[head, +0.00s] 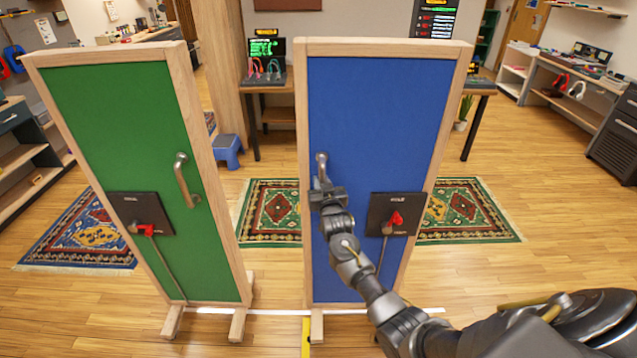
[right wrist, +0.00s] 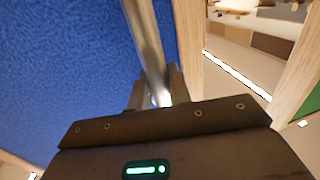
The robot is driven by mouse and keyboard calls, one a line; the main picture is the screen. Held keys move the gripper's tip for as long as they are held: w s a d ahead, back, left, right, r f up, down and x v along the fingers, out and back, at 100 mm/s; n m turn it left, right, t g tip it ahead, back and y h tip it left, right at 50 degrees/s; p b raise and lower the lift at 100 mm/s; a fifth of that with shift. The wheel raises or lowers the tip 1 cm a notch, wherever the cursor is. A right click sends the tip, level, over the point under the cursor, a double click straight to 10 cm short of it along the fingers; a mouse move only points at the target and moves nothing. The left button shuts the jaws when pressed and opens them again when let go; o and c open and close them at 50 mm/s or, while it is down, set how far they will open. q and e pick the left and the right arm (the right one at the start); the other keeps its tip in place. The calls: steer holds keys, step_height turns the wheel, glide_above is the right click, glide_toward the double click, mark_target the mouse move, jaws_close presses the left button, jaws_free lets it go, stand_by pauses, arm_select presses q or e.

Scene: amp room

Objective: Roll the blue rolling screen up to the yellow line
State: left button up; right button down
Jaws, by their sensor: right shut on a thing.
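The blue rolling screen (head: 375,120) stands upright in a wooden frame, right of centre in the head view. Its metal handle (head: 321,160) is on its left side, and a black plate with a red lever (head: 396,219) is lower right. My right gripper (head: 323,186) is shut on the handle, hiding its lower part. In the right wrist view the handle (right wrist: 147,45) runs between the fingers, in front of the blue panel (right wrist: 60,80). A short piece of the yellow line (head: 306,336) shows on the floor by the screen's left foot. My left gripper is not in view.
A green screen (head: 125,110) with its own handle and red lever stands at left, a gap apart from the blue one. A white line (head: 262,312) crosses the floor near the feet. Patterned rugs (head: 470,212) lie behind; a blue stool (head: 228,150) stands further back.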

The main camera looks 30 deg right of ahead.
steer(key=shift+a, duration=0.25)
steer(key=c, duration=1.3)
jaws_free()
steer(key=shift+w+a, duration=0.1)
steer(key=shift+w, duration=0.05)
steer(key=shift+c, duration=0.2)
steer(key=shift+s, duration=0.2)
steer(key=shift+s+f, duration=0.1)
steer(key=shift+s, duration=0.15)
steer(key=b+v, duration=0.2)
steer(key=v, duration=0.8)
steer(key=shift+a, duration=0.1)
